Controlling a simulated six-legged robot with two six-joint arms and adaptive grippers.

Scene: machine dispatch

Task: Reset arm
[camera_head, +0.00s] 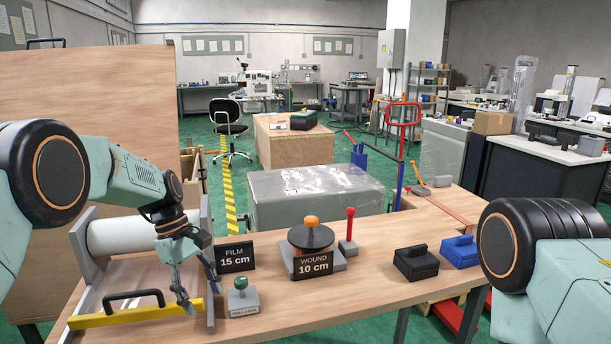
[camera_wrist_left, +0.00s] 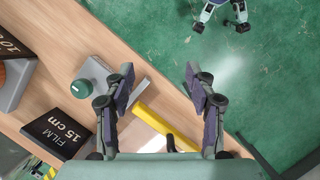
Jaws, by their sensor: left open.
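My left gripper (camera_head: 203,297) is open and empty, with its fingers pointing down over the left part of the wooden table, beside the yellow bar. In the left wrist view its two fingers (camera_wrist_left: 160,82) stand wide apart with nothing between them. My right arm comes in at the right edge of the head view, its gripper out of that frame. At the top edge of the left wrist view is a small, cut-off part with dark tips (camera_wrist_left: 222,20) over the floor, which looks like my right gripper; its opening is too small to tell.
A white film roll (camera_head: 125,234) sits in a grey frame behind the yellow bar (camera_head: 135,314). A green-knobbed block (camera_head: 242,300), film sign (camera_head: 236,258), wound spindle (camera_head: 311,240), red-topped post (camera_head: 349,230), black case (camera_head: 416,263) and blue case (camera_head: 460,252) stand along the table.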

